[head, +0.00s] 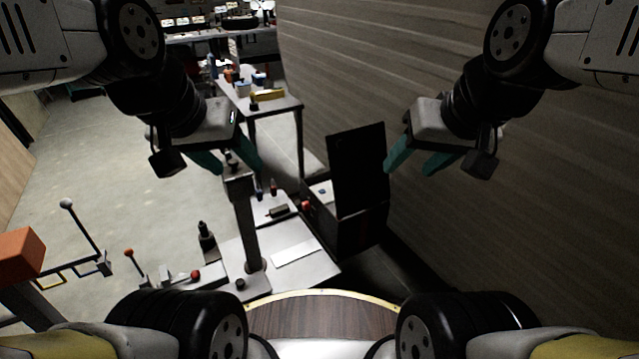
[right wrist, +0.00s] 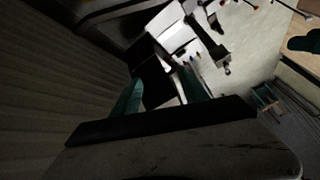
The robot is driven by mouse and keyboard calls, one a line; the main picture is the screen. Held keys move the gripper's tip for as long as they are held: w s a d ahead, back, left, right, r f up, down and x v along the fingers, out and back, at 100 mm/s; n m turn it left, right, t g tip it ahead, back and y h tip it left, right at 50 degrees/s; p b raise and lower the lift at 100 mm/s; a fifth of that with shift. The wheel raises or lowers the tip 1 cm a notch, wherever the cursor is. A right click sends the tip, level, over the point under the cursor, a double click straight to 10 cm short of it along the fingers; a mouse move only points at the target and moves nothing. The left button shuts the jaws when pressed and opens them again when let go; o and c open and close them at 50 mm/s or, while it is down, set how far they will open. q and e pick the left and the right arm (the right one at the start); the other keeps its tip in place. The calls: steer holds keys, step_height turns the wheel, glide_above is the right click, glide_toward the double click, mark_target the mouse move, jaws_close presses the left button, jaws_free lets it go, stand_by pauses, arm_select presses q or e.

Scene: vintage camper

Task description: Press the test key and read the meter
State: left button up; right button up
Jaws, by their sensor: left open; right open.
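A dark box with a raised black lid (head: 358,170) stands right of centre in the head view, near the ribbed wall. A pale panel (head: 323,192) and a red knob (head: 306,206) show beside the lid's left edge. I cannot make out which part is the test key, and no meter face is readable. My left gripper (head: 242,170) is open and empty above the bench, left of the box. My right gripper (head: 408,172) is open and empty, to the right of the lid; its fingers also show in the right wrist view (right wrist: 160,77).
A grey bench top (head: 228,258) carries a post (head: 247,225), a white sheet (head: 296,252) and several knobbed levers. A ribbed wall (head: 520,220) closes off the right. A table with small items (head: 278,103) stands behind. Open floor (head: 110,150) lies left.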

stand_by(0.4)
jaws_close()
stand_by(1.6)
